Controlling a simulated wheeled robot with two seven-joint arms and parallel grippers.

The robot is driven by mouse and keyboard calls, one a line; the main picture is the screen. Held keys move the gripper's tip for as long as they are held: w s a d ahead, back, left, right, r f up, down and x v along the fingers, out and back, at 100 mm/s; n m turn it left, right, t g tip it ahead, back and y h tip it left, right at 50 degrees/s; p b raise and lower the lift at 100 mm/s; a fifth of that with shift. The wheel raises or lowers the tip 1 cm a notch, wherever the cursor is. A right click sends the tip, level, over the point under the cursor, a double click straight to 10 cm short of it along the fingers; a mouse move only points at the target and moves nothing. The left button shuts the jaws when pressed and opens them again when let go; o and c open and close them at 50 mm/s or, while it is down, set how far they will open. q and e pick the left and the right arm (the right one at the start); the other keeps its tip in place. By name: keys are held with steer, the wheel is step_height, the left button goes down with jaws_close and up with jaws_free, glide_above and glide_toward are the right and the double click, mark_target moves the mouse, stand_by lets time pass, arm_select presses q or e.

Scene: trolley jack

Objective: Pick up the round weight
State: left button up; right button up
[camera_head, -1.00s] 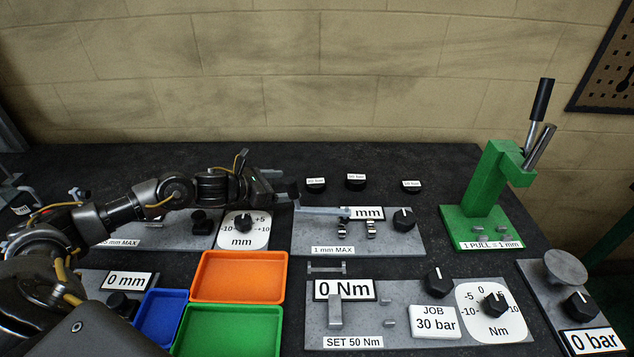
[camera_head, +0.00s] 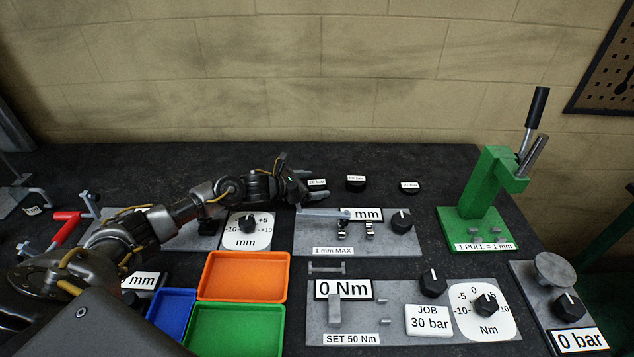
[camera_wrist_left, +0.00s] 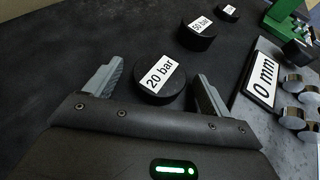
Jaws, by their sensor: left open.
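Three round black weights stand in a row at the back of the table. The left one, labelled "20 bar" (camera_head: 317,184), is partly hidden by my gripper in the head view. The middle one (camera_head: 356,184) and the right one (camera_head: 409,187) stand clear. My left gripper (camera_head: 312,188) is open at the left weight. In the left wrist view the "20 bar" weight (camera_wrist_left: 160,80) sits between my open fingers (camera_wrist_left: 155,85), with a gap to the left finger. The "50 bar" weight (camera_wrist_left: 196,35) and a third weight (camera_wrist_left: 228,13) stand beyond it. My right gripper does not show.
A grey gauge plate with a "mm" sign (camera_head: 367,214) lies close in front of the weights. A green press (camera_head: 490,190) stands at the right. Orange (camera_head: 244,275) and green (camera_head: 236,330) trays lie at front left. The table behind the weights is clear.

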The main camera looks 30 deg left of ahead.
arm_select(q)
steer(key=shift+c, duration=0.2)
steer(key=c, duration=1.2)
steer(key=shift+w, duration=0.1)
steer(key=shift+c, duration=0.9)
